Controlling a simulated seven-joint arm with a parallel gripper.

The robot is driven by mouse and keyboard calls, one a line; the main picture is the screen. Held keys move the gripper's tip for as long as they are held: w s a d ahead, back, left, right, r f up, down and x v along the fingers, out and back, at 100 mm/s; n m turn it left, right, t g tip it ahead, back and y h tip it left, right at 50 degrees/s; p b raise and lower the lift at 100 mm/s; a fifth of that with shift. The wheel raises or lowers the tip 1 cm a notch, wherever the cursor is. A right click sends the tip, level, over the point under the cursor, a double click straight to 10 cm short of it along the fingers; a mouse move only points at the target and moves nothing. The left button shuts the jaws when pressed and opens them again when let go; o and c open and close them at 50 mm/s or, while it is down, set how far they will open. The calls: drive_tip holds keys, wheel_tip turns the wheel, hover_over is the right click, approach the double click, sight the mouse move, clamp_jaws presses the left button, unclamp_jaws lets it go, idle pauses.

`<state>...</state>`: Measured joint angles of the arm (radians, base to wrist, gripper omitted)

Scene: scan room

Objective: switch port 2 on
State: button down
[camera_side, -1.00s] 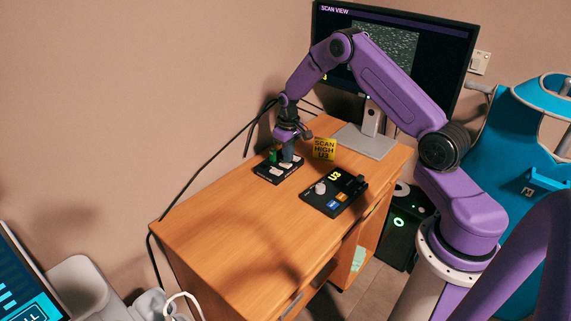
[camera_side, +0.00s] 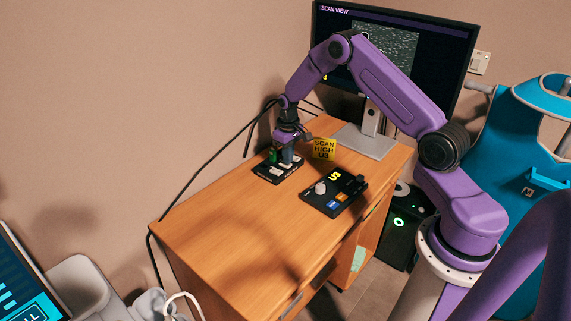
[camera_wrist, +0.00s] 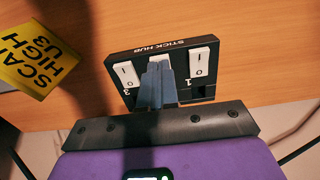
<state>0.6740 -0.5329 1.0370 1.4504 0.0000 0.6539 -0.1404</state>
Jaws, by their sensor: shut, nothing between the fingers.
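The black stick hub (camera_side: 263,175) lies on the desk's far part in the side view. It also shows in the wrist view (camera_wrist: 150,47), with a row of white rocker switches. The switch by the number 3 (camera_wrist: 126,74) and the one by the number 1 (camera_wrist: 203,60) stand either side of a middle switch (camera_wrist: 159,57), whose number is hidden. My gripper (camera_side: 287,160) is shut and empty, its fingers pointing down at the hub. In the wrist view my fingertips (camera_wrist: 158,68) cover most of the middle switch. Contact and the switch's position cannot be told.
A black U3 control box (camera_side: 315,203) with a knob and coloured buttons lies nearer on the desk (camera_side: 215,235). A yellow SCAN HIGH U3 card (camera_side: 323,149) stands beside the hub. A monitor (camera_side: 440,50) stands behind. The desk's near left is clear.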

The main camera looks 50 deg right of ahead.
drive_tip(key=shift+f, duration=0.6)
idle(0.3)
drive_tip(key=shift+r, duration=3.55)
